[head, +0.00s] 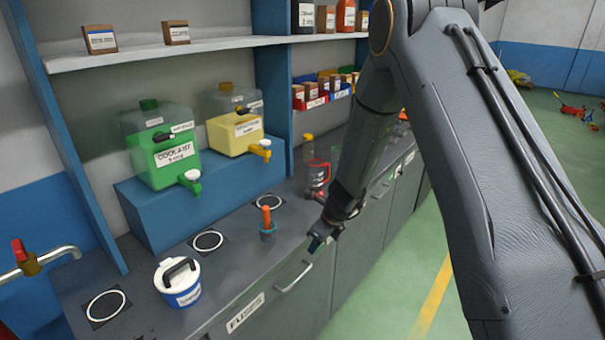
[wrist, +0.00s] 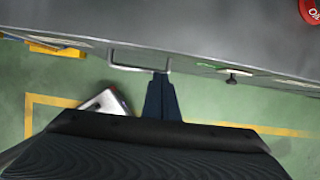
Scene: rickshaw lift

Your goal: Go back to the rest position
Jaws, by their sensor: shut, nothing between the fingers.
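My gripper (head: 319,241) is at the end of my arm, near the front edge of the counter in the head view, above a drawer handle (head: 293,278). In the wrist view my gripper (wrist: 161,78) points at the counter front, with the handle (wrist: 138,68) close by its tips. Its fingers are together and hold nothing. My arm crosses the right side of the head view and hides part of the counter and cabinets.
The counter (head: 235,285) holds a white lidded pot (head: 182,286), an orange-handled tool (head: 266,222) and a red-topped bottle (head: 318,178). Green (head: 172,158) and yellow (head: 236,132) jugs stand on a blue step. A tap (head: 40,260) is at left. Green floor (head: 420,250) is open at right.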

